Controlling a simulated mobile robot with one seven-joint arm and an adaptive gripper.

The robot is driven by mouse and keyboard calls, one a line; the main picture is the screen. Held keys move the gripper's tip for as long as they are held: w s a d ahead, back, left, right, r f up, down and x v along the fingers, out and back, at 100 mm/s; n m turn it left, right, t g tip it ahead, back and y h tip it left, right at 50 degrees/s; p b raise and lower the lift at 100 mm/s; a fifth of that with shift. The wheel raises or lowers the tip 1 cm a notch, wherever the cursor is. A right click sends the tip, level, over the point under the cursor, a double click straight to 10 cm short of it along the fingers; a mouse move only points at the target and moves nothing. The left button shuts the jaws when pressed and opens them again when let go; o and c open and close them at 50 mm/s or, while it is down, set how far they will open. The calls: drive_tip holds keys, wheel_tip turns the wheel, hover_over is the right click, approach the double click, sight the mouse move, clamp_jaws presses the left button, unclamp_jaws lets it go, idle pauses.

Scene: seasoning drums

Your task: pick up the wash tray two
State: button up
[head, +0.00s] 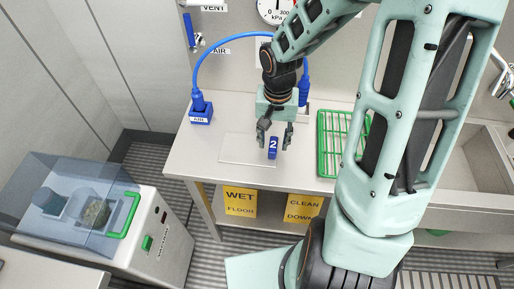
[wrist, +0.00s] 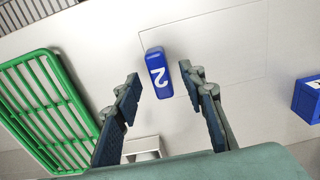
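A small blue block with a white "2" (head: 272,148) stands on the pale bench top. It is the only thing in view marked two. It also shows in the wrist view (wrist: 158,73), between the fingertips with a gap on each side. My gripper (head: 275,139) is open and points down at the block. In the wrist view the open fingers (wrist: 161,78) reach toward it from below, the right tip closer than the left. I cannot tell whether the tips are level with the block or above it.
A green wire rack (head: 327,165) lies right of the block. A thin outlined rectangle (head: 235,150) marks the bench beside the block. A blue air fitting (head: 201,112) with a blue hose (head: 225,42) stands at the back left. A sink (head: 470,165) is far right.

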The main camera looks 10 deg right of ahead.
wheel_tip(320, 180, down, 2)
drive_tip(key=shift+f, duration=0.1)
clamp_jaws()
idle(0.4)
